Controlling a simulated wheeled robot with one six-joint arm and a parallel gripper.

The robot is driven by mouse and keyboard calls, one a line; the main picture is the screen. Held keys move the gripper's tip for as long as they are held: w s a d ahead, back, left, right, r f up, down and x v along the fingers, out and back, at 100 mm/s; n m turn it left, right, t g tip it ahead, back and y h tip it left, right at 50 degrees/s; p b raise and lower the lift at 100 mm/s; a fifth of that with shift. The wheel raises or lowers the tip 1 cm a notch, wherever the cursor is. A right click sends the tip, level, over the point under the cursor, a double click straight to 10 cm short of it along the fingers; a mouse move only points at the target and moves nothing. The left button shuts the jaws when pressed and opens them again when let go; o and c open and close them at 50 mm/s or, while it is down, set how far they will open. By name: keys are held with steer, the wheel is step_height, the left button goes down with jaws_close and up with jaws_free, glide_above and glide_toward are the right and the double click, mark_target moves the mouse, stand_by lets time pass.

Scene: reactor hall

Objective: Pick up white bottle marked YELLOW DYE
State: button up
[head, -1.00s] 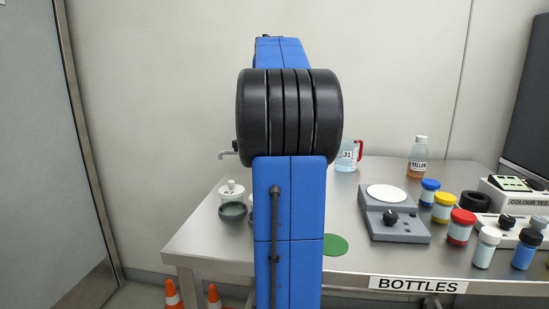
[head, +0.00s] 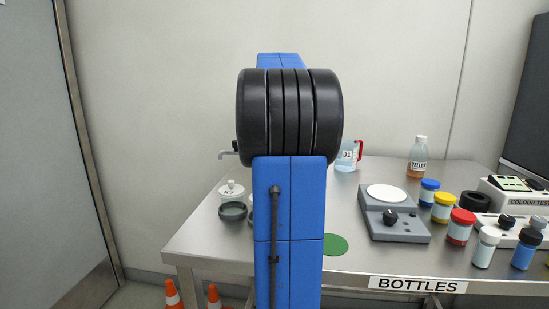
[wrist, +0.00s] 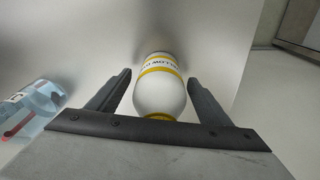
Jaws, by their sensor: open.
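The white bottle (wrist: 158,92) has a yellow band, a yellow end nearest the camera and a label that reads upside down as YELLOW DYE. It is in the wrist view, between the two fingers of my gripper (wrist: 160,77). The gripper is open, with a visible gap between each finger and the bottle. In the head view my arm hides the bottle and the gripper.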

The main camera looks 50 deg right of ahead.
steer(key=c, duration=1.4)
steer(key=shift+o, duration=0.2)
